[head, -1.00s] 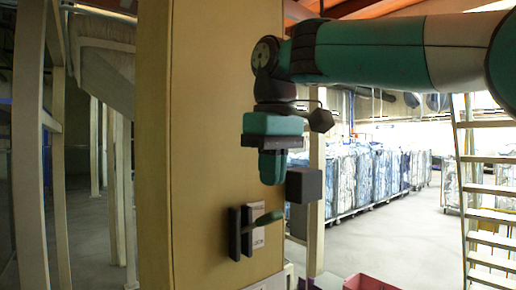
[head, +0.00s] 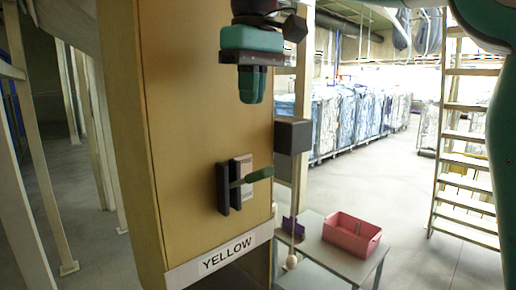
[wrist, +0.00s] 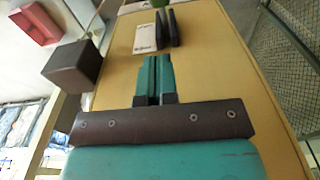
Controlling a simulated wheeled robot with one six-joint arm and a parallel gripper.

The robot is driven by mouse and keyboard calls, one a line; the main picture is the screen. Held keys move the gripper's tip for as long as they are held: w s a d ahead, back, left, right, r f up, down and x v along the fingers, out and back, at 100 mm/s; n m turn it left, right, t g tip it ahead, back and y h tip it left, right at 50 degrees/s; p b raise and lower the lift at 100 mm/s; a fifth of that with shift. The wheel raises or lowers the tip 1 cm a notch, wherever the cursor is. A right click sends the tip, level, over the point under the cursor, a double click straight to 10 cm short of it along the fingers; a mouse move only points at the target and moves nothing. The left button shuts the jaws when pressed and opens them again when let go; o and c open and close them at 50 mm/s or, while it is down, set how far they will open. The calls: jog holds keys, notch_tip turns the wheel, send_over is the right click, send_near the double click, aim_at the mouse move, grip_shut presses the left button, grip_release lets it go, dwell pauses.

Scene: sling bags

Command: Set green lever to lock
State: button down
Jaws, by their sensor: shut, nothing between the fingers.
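The green lever (head: 259,175) sticks out to the right from a dark two-plate bracket (head: 223,188) on a tan post, beside a pale label plate (head: 243,169). Its handle points right and slightly up in the head view. My gripper (head: 252,100) points down above the lever, apart from it, shut and empty. In the wrist view the closed teal fingers (wrist: 153,62) point toward the bracket (wrist: 166,28) and label plate (wrist: 146,38). Only a bit of the green handle (wrist: 160,3) shows at the top edge there. The label's writing is too small to read.
A dark box (head: 292,136) juts from the post's right side, above the lever; it also shows in the wrist view (wrist: 76,63). A "YELLOW" sign (head: 227,255) is below. A table (head: 318,258) holds a pink bin (head: 352,235). A ladder (head: 465,150) stands right.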

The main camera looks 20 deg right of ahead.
jog(key=b, duration=0.4)
send_over(246, 180)
jog(key=w+d, duration=0.1)
jog(key=d, duration=0.1)
jog(key=f, duration=0.7)
jog(key=shift+w+a+f, duration=0.15)
jog(key=shift+a+f, duration=0.05)
jog(key=shift+a, duration=0.05)
jog(key=shift+s+d+f+b, duration=0.15)
jog(key=shift+s+f+b, duration=0.55)
jog(key=shift+b, duration=0.2)
jog(key=shift+s+d+f+b, duration=0.1)
jog(key=shift+s+f+b, duration=0.15)
jog(key=shift+f+b, duration=0.2)
